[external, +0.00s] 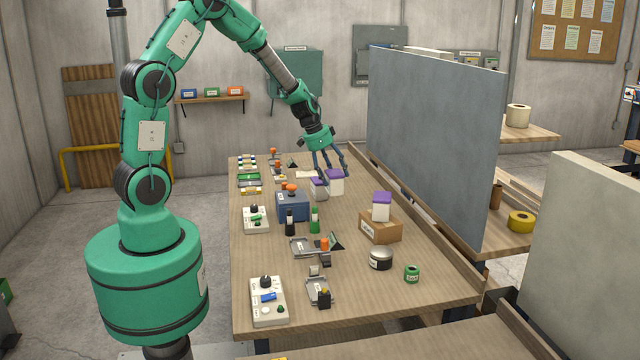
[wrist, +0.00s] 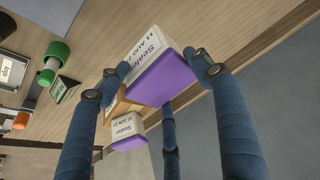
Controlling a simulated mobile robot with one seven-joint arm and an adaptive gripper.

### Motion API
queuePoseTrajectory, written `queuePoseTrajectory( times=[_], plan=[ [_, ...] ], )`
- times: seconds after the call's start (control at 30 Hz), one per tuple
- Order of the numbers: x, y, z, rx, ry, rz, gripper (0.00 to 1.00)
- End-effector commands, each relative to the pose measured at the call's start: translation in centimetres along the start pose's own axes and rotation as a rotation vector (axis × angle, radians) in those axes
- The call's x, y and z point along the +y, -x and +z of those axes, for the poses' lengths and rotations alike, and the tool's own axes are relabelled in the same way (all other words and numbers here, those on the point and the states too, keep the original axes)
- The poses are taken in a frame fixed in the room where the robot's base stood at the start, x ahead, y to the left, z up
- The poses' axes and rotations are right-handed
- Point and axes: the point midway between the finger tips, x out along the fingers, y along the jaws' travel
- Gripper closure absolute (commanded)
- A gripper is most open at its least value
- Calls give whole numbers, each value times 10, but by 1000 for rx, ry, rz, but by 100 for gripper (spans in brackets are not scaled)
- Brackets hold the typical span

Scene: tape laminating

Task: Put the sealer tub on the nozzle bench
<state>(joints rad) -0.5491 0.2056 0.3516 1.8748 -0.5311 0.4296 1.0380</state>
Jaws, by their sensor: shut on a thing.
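A white sealer tub with a purple lid (external: 336,184) is held between the blue fingers of my gripper (external: 329,168), toward the far right of the wooden bench (external: 350,270). In the wrist view the tub (wrist: 165,78) shows "Sealer" on its label, and my gripper (wrist: 159,64) is closed around it. I cannot tell whether its base touches the bench. A second purple-lidded sealer tub (external: 381,207) sits on a cardboard box; this tub also shows in the wrist view (wrist: 127,130). No label naming the nozzle bench is readable.
A smaller pale tub (external: 319,189) stands close left of the held one. A tall grey partition (external: 435,140) runs along the bench's right side. A blue box (external: 292,206), a dark tin (external: 380,259) and green tape (external: 412,274) stand nearer. Another bench (external: 525,133) lies beyond the partition.

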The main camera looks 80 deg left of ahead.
Motion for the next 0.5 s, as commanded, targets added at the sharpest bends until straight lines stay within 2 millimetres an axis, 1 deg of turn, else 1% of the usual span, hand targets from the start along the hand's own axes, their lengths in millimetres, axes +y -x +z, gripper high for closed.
queuePoseTrajectory(
  times=[0.03,0.1,0.37,0.4,0.5],
  plan=[
    [-1,11,-6,5,-2,-3,92],
    [-1,27,-12,4,-1,-4,92],
    [0,78,-33,3,-1,-2,92],
    [10,72,-34,-1,-14,7,92],
    [28,69,-42,-1,-40,17,92]
  ],
)
